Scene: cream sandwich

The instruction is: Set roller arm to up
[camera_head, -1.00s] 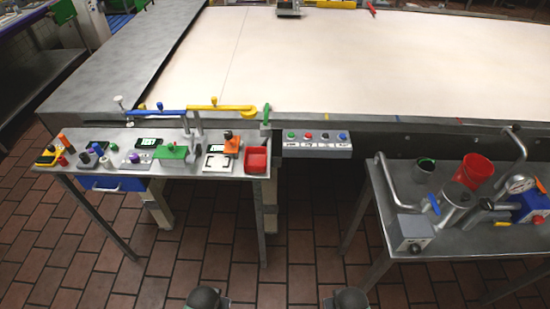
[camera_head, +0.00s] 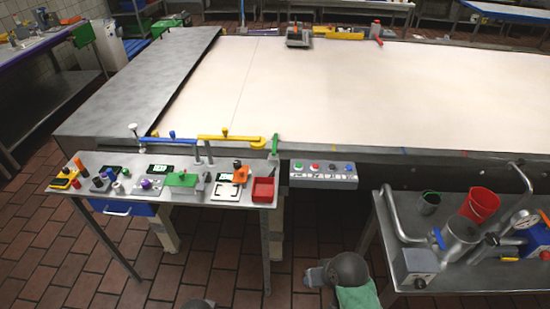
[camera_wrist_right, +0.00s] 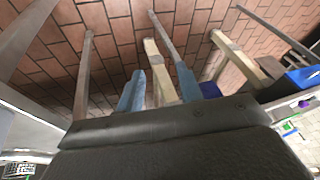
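A blue arm (camera_head: 165,140) and a yellow arm (camera_head: 225,138) lie roughly level along the near edge of the belt table. A short green handle (camera_head: 275,144) stands upright at the yellow arm's right end. I cannot tell which of these is the roller arm. My right gripper (camera_wrist_right: 160,82) shows in the right wrist view with its two blue-grey fingers apart and nothing between them. It points toward the table legs and tiled floor, away from the coloured arms. My left gripper is not in view.
A button box (camera_head: 323,174) hangs on the belt table's front. A right table holds a red bucket (camera_head: 480,205) and metal pipes. Open brick-tiled floor (camera_head: 210,260) lies in front.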

